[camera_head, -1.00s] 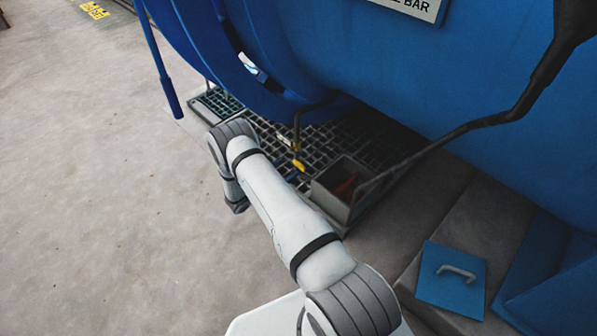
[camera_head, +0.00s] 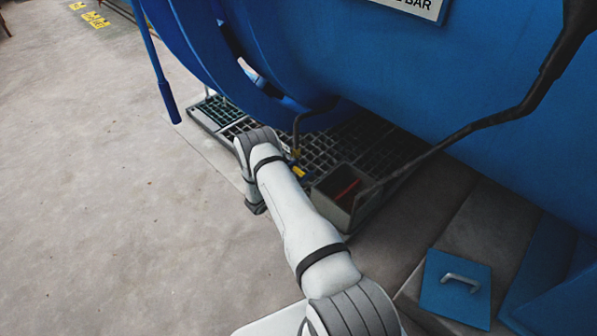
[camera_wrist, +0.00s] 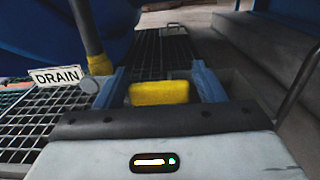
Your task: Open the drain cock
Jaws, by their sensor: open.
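The drain cock's yellow handle (camera_wrist: 160,92) lies between the two blue fingers of my gripper (camera_wrist: 158,72) in the wrist view. The fingers are open, with a narrow gap on each side of the handle. In the head view the yellow handle (camera_head: 299,172) shows small beside my arm, below the pipe (camera_head: 295,130); my gripper is mostly hidden there.
A floor grating (camera_head: 335,140) lies under the blue vessel (camera_head: 440,90). A grey open box (camera_head: 333,197) with something red inside stands right of the handle. A dark bent bar (camera_head: 475,125) crosses the right side. Open floor (camera_head: 90,200) lies at the left.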

